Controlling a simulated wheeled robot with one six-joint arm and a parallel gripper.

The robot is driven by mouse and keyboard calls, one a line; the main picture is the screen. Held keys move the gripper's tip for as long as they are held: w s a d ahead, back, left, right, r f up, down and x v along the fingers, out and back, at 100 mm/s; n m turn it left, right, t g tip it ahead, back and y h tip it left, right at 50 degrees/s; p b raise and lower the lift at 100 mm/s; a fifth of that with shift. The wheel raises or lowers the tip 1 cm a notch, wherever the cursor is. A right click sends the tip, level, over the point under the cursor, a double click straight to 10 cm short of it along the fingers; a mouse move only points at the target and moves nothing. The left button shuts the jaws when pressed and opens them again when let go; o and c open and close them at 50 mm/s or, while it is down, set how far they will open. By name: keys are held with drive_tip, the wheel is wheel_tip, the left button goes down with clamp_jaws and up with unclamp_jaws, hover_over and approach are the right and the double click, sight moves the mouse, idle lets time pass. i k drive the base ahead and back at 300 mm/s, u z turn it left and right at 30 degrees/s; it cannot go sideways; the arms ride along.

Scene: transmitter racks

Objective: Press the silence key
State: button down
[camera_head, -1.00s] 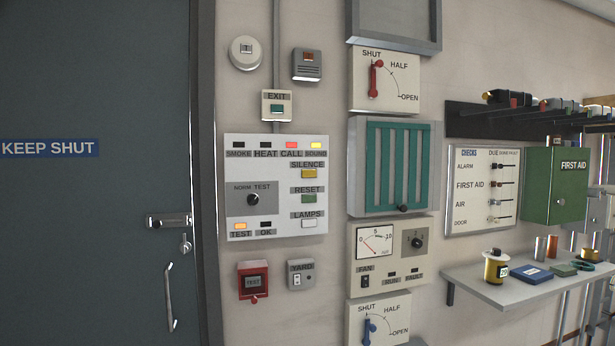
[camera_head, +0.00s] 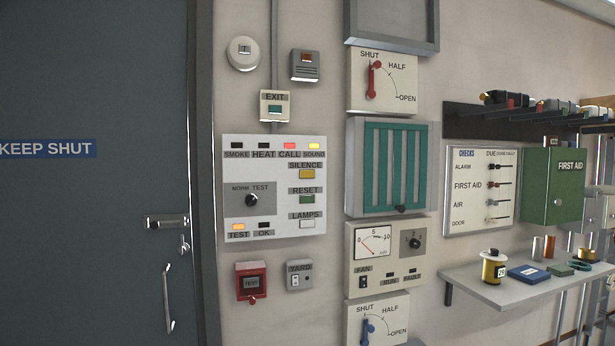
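The silence key (camera_head: 307,174) is a small yellow button under the SILENCE label, on the right side of a white alarm panel (camera_head: 232,222) on the wall. Below it on the panel are a green RESET key (camera_head: 307,199) and a white LAMPS key (camera_head: 307,224). The CALL lamp (camera_head: 289,146) shows red, the SOUND lamp (camera_head: 314,146) yellow and the TEST lamp (camera_head: 238,226) orange. The SMOKE, HEAT and OK lamps are dark. A NORM/TEST knob (camera_head: 251,200) sits at the panel's left. My gripper is not in view.
A grey door (camera_head: 95,230) is at left. A red TEST box (camera_head: 251,282) and a YARD switch (camera_head: 299,276) sit below the panel. A louvred vent (camera_head: 352,165) is to its right. A shelf (camera_head: 480,283) with small items juts out at the lower right.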

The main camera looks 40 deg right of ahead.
sight(304, 174)
drive_tip(key=k, duration=1.35)
drive_tip(key=z, duration=0.7)
drive_tip(key=i, duration=1.75)
drive_tip(key=u, duration=0.7)
